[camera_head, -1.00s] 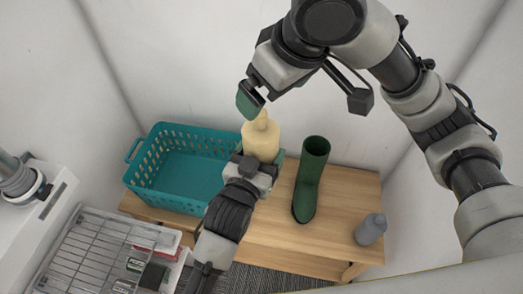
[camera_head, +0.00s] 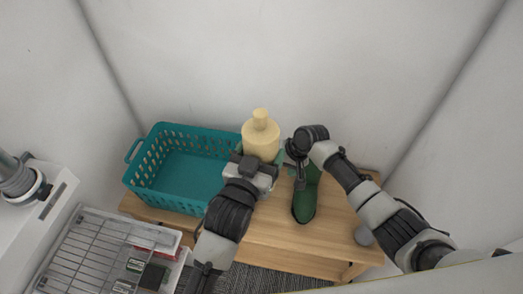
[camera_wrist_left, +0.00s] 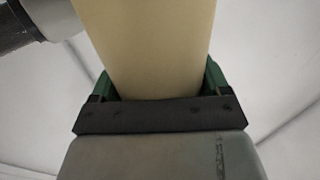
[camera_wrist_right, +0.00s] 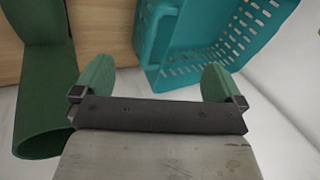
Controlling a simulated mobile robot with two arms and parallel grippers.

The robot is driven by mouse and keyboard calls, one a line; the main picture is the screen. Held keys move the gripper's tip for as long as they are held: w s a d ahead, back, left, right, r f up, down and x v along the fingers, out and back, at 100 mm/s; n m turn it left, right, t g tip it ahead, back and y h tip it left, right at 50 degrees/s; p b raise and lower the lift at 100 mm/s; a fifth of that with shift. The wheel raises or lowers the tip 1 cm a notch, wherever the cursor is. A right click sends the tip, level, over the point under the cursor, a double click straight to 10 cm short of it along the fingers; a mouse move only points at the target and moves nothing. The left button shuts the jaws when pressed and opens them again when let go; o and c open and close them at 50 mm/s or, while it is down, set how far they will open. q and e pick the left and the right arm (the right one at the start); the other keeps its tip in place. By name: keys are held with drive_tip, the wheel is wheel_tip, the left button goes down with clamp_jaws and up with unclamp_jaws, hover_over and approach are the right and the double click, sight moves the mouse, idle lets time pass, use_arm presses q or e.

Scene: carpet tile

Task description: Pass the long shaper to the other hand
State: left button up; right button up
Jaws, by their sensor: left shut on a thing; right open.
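The long shaper (camera_head: 261,138) is a cream-coloured, bottle-like piece with a rounded knob on top. It stands upright in my left gripper (camera_head: 262,163), which is shut around its lower part. It also fills the upper middle of the left wrist view (camera_wrist_left: 146,45), between the green fingers. My right gripper (camera_wrist_right: 158,80) is open and empty, with its green fingers apart in the right wrist view. In the head view the right hand is just right of the shaper, apart from it and over the boot's top. Its fingers are mostly hidden there.
A green boot (camera_head: 305,203) stands on the wooden bench (camera_head: 268,232). A teal basket (camera_head: 190,129) is at the bench's left. A wire rack (camera_head: 85,250) stands at lower left. Walls close in behind.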

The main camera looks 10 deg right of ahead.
drive_tip(key=s+d+f+g+h, duration=0.1)
drive_tip(key=s+d+f, duration=0.1)
drive_tip(key=s+f, duration=0.95)
drive_tip(key=s+d+f+g+h, duration=0.1)
drive_tip(key=s+d+f+h, duration=0.15)
drive_tip(key=s+f, duration=0.9)
drive_tip(key=s+d+f+n, duration=0.1)
drive_tip(key=s+d+f, duration=0.2)
drive_tip(key=s, duration=0.5)
drive_tip(key=s+d+f+n+t+h, duration=0.1)
drive_tip(key=s+d+f, duration=0.2)
drive_tip(key=s, duration=0.5)
drive_tip(key=s+d+f+n+h, duration=0.1)
drive_tip(key=s+d+f+n, duration=0.1)
drive_tip(key=s+f, duration=0.3)
drive_tip(key=s+d, duration=0.1)
drive_tip(key=s, duration=0.2)
drive_tip(key=shift+f, duration=0.3)
drive_tip(key=shift+s, duration=0.1)
